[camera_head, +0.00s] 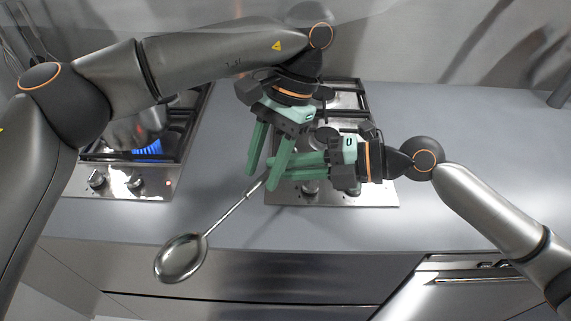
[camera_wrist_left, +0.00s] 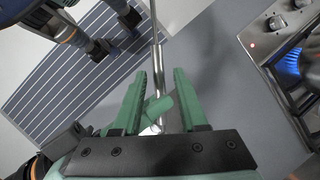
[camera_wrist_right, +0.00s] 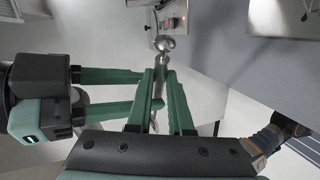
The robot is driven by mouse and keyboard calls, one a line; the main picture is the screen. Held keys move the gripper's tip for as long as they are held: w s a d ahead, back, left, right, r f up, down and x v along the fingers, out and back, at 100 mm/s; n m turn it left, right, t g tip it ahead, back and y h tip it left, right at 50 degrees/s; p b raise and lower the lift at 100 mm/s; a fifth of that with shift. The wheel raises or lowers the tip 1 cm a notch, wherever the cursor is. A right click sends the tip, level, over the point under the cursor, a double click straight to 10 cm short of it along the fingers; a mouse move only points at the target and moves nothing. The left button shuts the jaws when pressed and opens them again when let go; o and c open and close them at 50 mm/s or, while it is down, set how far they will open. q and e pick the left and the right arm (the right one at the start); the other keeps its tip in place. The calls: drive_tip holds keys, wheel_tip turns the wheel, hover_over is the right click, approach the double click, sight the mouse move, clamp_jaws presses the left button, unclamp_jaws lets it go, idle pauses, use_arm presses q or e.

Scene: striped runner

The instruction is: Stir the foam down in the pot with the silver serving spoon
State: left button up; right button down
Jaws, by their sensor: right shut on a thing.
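The silver serving spoon (camera_head: 180,257) hangs out past the counter's front edge, bowl at lower left, handle rising to the right. My right gripper (camera_head: 271,176) is shut on the handle near its end; it also shows in the right wrist view (camera_wrist_right: 160,90). My left gripper (camera_head: 265,172) is open, its fingers pointing down beside the right gripper's fingers. In the left wrist view the handle (camera_wrist_left: 158,65) shows in the gap between the left fingers (camera_wrist_left: 162,85). A shiny dark rounded thing (camera_head: 132,130), perhaps the pot, sits above blue flame on the left hob. Foam cannot be made out.
The left hob (camera_head: 135,185) has knobs along its front. Another hob (camera_head: 360,190) lies behind and below my grippers. Grey counter (camera_head: 430,120) is clear at right. An open appliance door (camera_head: 440,295) shows at lower right. A striped runner (camera_wrist_left: 60,80) lies on the floor.

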use_arm(q)
drive_tip(key=shift+o, duration=0.6)
